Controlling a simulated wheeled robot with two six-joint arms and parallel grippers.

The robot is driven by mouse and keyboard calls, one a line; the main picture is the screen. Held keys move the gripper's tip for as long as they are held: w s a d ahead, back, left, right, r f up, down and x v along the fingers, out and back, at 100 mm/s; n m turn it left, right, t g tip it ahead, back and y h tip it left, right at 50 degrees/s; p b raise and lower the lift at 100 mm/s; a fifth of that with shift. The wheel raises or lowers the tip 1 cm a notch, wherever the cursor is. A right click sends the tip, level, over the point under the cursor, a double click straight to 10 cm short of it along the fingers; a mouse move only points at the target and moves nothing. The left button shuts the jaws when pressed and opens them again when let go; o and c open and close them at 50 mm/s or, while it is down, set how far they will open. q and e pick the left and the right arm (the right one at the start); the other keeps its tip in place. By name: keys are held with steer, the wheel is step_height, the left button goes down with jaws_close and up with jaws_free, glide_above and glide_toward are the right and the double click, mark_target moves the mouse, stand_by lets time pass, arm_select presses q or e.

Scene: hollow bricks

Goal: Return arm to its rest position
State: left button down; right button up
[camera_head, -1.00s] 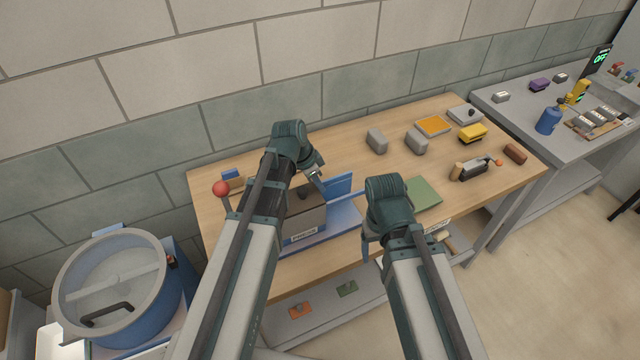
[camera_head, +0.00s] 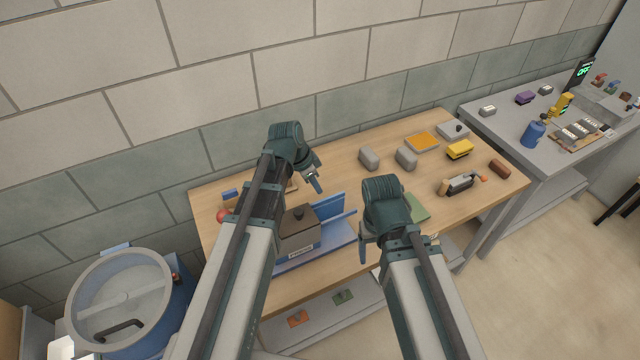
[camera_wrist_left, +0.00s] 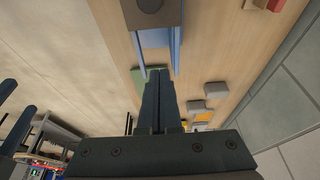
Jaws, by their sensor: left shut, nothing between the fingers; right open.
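A grey-brown box with a dark knob (camera_head: 297,232) stands on a blue base with upright blue plates (camera_head: 330,215), between the two arms.
The wooden table (camera_head: 330,172) carries grey bricks (camera_head: 369,158), an orange-topped tray (camera_head: 422,142), a yellow block (camera_head: 459,149), a green mat (camera_head: 417,208) and a red ball (camera_head: 222,216). A blue drum (camera_head: 165,325) stands at left. A grey table (camera_head: 490,135) adjoins at right. The wall is close behind.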

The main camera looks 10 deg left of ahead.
arm_select(q)
steer(key=shift+a+r, duration=0.1)
steer(key=shift+r, duration=0.15)
steer(key=s+d+f+n+g+y+b, duration=0.1)
steer(key=s+d+f+n+y+b, duration=0.1)
steer(key=s+f+b, duration=0.4)
steer(key=s+d+f+n+g+y+b, duration=0.1)
steer(key=s+d+f+n+b, duration=0.3)
steer(key=s, duration=0.7)
step_height(320, 180, down, 4)
steer(key=n+y+b, duration=0.1)
steer(key=b, duration=0.1)
steer(key=shift+s+d+r+g+b, duration=0.15)
steer(key=shift+s+d+g+b, duration=0.15)
steer(key=shift+s, duration=0.1)
